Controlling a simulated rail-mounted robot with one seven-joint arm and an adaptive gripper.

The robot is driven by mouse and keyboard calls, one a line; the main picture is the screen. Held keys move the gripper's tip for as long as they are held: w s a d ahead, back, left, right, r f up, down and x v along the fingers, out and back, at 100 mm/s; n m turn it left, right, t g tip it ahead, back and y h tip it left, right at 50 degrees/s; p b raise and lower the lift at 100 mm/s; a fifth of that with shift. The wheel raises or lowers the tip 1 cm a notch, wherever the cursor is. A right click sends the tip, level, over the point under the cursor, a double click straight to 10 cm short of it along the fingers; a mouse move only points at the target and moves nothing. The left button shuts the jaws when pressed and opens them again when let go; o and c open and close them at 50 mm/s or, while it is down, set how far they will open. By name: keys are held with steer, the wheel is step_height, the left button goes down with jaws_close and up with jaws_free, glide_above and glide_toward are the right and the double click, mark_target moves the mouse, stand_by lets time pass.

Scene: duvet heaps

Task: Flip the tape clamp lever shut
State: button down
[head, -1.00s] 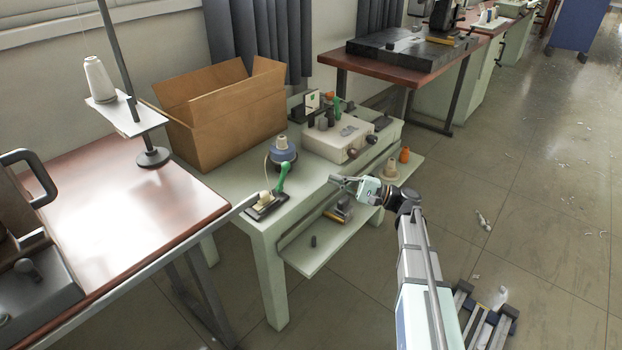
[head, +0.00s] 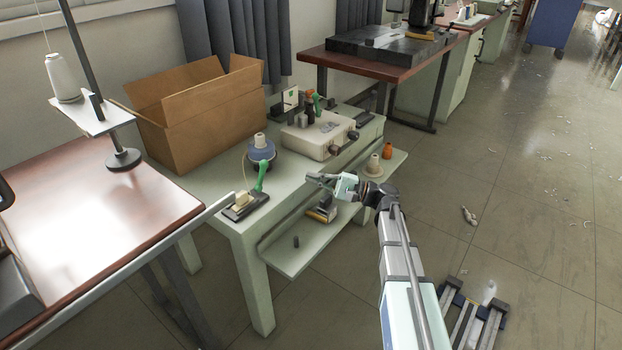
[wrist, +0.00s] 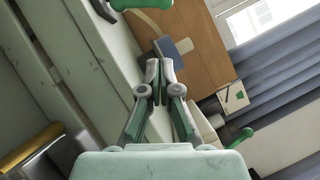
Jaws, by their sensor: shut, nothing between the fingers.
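The tape clamp (head: 244,204) sits near the front left corner of the pale green table. Its green lever (head: 262,176) stands up, tilted a little to the right. In the wrist view the green lever (wrist: 140,3) shows at the top edge, partly cut off. My gripper (head: 312,180) is shut and empty, in front of the table's front edge, to the right of the clamp and apart from it. In the wrist view my gripper's fingertips (wrist: 160,70) are together with nothing between them.
A blue spool (head: 262,152) stands behind the clamp. A cardboard box (head: 200,125) is at the back and a white case (head: 318,138) to the right. A lower shelf (head: 292,255) juts out below the table, holding small items. The pale green table (head: 205,190) has bare room left of the clamp.

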mark_target(262, 174)
steer(key=b+x, duration=0.2)
steer(key=x, duration=0.6)
steer(key=shift+f, duration=0.1)
steer(key=shift+s+a+r+b, duration=0.3)
steer(key=shift+s+a+r, duration=0.25)
steer(key=shift+s+a, duration=0.25)
steer(key=shift+s+a+r, duration=0.2)
steer(key=shift+a+r, duration=0.15)
steer(key=shift+a, duration=0.2)
